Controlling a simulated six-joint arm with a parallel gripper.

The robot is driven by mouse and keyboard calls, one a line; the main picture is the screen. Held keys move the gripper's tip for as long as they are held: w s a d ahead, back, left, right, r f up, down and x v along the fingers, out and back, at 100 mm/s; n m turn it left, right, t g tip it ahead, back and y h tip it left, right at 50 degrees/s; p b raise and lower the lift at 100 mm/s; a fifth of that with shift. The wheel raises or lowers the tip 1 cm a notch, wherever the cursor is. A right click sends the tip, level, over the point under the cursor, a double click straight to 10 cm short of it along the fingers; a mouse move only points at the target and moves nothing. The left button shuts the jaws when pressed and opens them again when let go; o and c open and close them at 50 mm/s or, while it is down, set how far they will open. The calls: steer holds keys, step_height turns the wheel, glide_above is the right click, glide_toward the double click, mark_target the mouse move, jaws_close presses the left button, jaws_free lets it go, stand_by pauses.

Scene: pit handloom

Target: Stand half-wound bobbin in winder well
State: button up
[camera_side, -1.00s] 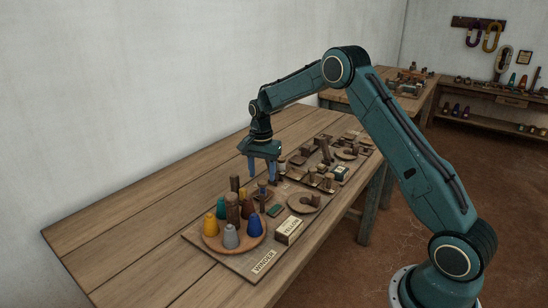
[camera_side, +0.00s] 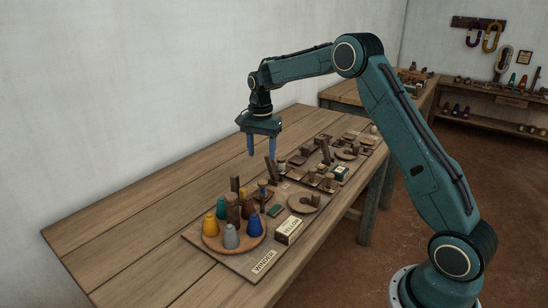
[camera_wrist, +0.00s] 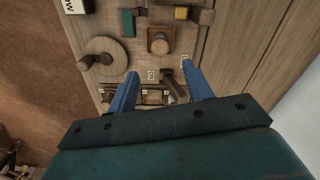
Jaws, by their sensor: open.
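A small upright bobbin (camera_side: 263,187) with a bluish band stands in a brown block toward the back of the winder board. In the wrist view a square brown block (camera_wrist: 159,42) with a round top seen from above looks like the same place. The well's opening is hidden, so I cannot tell how deep the bobbin sits. My gripper (camera_side: 262,154) is open and empty, well above the board, fingers pointing down. In the wrist view my gripper (camera_wrist: 160,74) shows its two blue fingers apart with nothing between them.
A round tray (camera_side: 213,247) holds several coloured cones at the front. A box labelled YELLOW (camera_side: 289,230), a green block (camera_side: 275,210) and a round disc with a peg (camera_side: 303,203) stand nearby. A dark leaning post (camera_side: 271,173) rises below my gripper. The table's left side is clear.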

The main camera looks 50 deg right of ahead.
steer(key=s+a+r+n+t, duration=0.3)
steer(key=s+a+r+n, duration=0.55)
steer(key=s+r, duration=0.65)
steer(key=s+a+f+n+t, duration=0.1)
steer(key=s+a+n, duration=0.2)
steer(key=s, duration=0.7)
steer(key=s+a+f+n+t, duration=0.1)
steer(key=s+a+n, duration=0.2)
steer(key=s, duration=0.7)
steer(key=shift+s+a+t, duration=0.3)
steer(key=shift+s+a, duration=0.05)
steer(key=shift+a, duration=0.1)
